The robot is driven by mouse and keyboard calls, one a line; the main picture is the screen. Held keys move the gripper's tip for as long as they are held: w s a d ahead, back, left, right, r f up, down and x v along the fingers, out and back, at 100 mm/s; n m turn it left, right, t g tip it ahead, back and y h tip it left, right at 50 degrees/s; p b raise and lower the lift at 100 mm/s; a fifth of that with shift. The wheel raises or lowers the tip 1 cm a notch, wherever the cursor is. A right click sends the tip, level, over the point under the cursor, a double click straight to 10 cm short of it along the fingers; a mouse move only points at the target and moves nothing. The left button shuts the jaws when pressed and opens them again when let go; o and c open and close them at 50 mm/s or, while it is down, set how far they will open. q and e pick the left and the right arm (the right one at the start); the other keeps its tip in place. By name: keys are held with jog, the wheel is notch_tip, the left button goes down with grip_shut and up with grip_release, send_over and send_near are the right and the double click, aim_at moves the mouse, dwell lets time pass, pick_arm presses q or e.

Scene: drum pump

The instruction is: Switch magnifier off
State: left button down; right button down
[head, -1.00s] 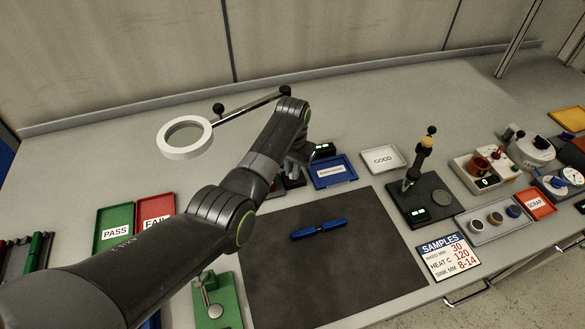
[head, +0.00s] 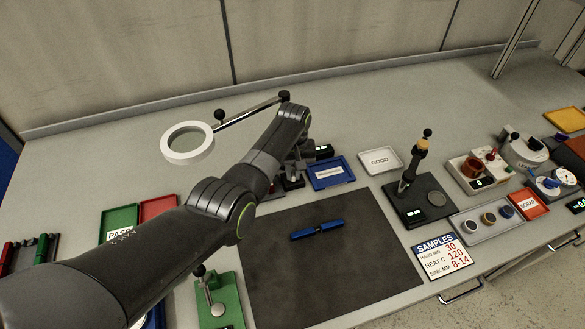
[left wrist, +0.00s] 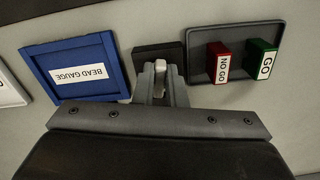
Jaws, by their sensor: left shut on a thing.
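The magnifier (head: 166,152) is a white ring around a round lens on a jointed arm at the back left in the head view. I cannot tell for sure whether its ring is lit. My left gripper (left wrist: 160,78) points down at a small black block (left wrist: 148,48) with a pale switch lever (left wrist: 160,65) on it in the left wrist view. Its fingers are shut on that lever. In the head view the block (head: 292,184) shows below my left gripper (head: 294,172), and my own arm partly hides this spot. My right gripper is not in view.
A blue bead gauge tray (left wrist: 37,77) lies close on one side of the block. A grey tray (left wrist: 197,72) with red NO GO and green GO pieces lies on the other. A dark mat (head: 330,275) with a blue tool (head: 316,230) lies in front.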

pick_arm(q)
jog(key=n, duration=0.5)
jog(key=shift+w+d+r+n, duration=0.1)
jog(key=shift+w+d+n, duration=0.1)
jog(key=shift+n, duration=0.1)
jog(key=n, duration=0.5)
jog(key=shift+w+d+n, duration=0.1)
jog(key=shift+n, duration=0.2)
jog(key=c, duration=1.5)
grip_release()
